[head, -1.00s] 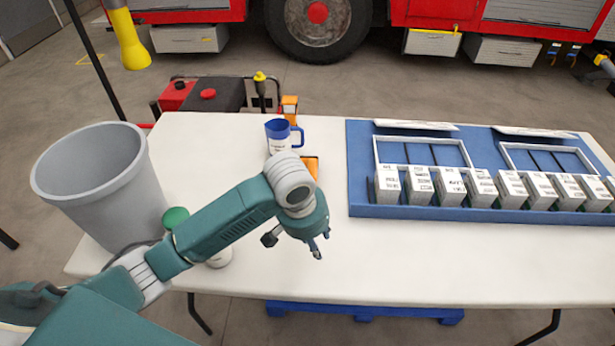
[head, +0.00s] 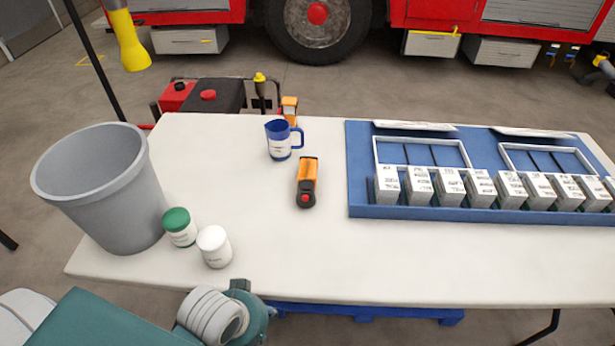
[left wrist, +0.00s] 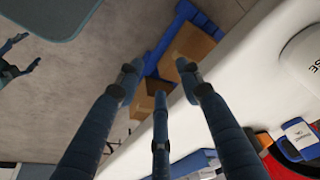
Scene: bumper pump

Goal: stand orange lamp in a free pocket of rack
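The orange lamp (head: 306,182), orange with a black end and a red spot, lies on the white table left of the rack. The rack (head: 360,212) is a blue tray at the right with two white frames and a front row of white labelled blocks. Its pocket interiors are hard to make out. My left gripper (head: 245,300) is low at the table's front edge, its fingers mostly hidden in the head view. In the left wrist view its fingers (left wrist: 158,75) are spread and empty. What looks like my right gripper (left wrist: 24,55) shows small with fingers apart, away from the table.
A blue-handled jug (head: 279,140) stands behind the lamp. A green-lidded jar (head: 179,228) and a white jar (head: 214,248) stand near the front left, beside a grey bin (head: 100,190). The table's middle front (head: 330,260) is clear.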

